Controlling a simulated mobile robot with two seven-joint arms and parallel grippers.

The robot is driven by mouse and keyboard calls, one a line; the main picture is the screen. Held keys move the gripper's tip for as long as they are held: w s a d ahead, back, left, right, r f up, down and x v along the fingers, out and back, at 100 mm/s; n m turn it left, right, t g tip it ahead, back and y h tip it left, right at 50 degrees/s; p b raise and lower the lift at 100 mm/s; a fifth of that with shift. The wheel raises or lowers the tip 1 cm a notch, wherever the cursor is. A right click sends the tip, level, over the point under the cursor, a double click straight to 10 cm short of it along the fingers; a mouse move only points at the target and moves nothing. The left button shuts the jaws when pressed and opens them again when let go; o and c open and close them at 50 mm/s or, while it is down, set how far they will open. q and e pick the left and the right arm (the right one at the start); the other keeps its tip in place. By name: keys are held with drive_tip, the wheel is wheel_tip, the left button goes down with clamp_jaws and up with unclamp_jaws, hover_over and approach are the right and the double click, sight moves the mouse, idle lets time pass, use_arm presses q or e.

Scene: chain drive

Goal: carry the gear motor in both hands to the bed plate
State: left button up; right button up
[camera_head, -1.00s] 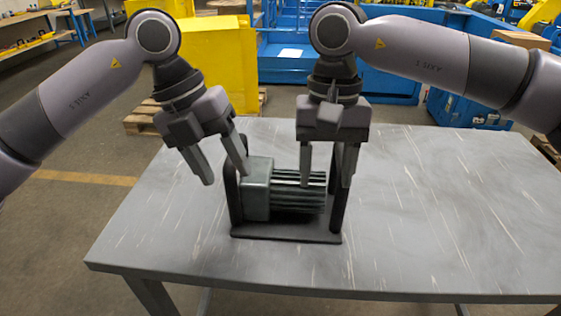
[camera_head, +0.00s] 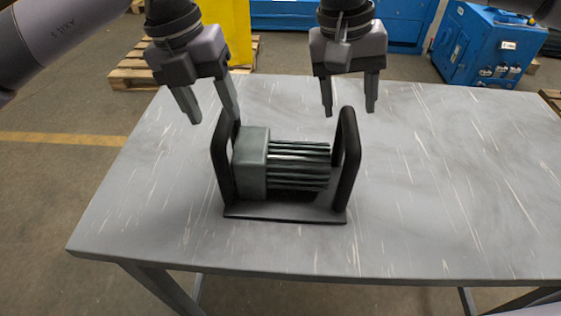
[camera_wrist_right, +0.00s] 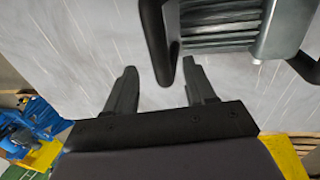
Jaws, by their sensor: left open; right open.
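The gear motor (camera_head: 297,165) is a grey-green box with a finned cylinder. It rests on a dark carrier (camera_head: 285,214) with an upright handle loop at each end, on the grey table. My left gripper (camera_head: 213,115) is open and empty, above and behind the left handle (camera_head: 222,160). My right gripper (camera_head: 350,110) is open and empty, above and behind the right handle (camera_head: 346,155). A handle (camera_wrist_right: 157,40) stands just beyond, and the motor (camera_wrist_right: 225,22) is at the top.
The table top (camera_head: 450,180) is clear to the right and left of the carrier. A blue machine (camera_head: 487,45) stands behind the table at the right. A wooden pallet (camera_head: 130,72) and a yellow block lie behind at the left. No bed plate is recognisable.

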sight(221, 124)
use_arm(q)
drive_tip(key=f, duration=0.2)
drive_tip(key=d+f, duration=0.1)
drive_tip(key=f, duration=0.2)
drive_tip(key=shift+d+f, duration=0.1)
drive_tip(key=shift+f, duration=0.2)
use_arm(e)
drive_tip(key=f, duration=0.2)
drive_tip(key=d+f, duration=0.1)
drive_tip(key=f, duration=0.2)
drive_tip(key=shift+s+f, duration=0.1)
drive_tip(key=shift+f, duration=0.2)
use_arm(q)
clamp_jaws()
use_arm(e)
clamp_jaws()
drive_tip(key=shift+d+r, duration=0.1)
use_arm(q)
drive_tip(key=shift+w+r, duration=0.15)
drive_tip(key=shift+r, duration=0.2)
use_arm(e)
drive_tip(key=shift+w+r, duration=0.2)
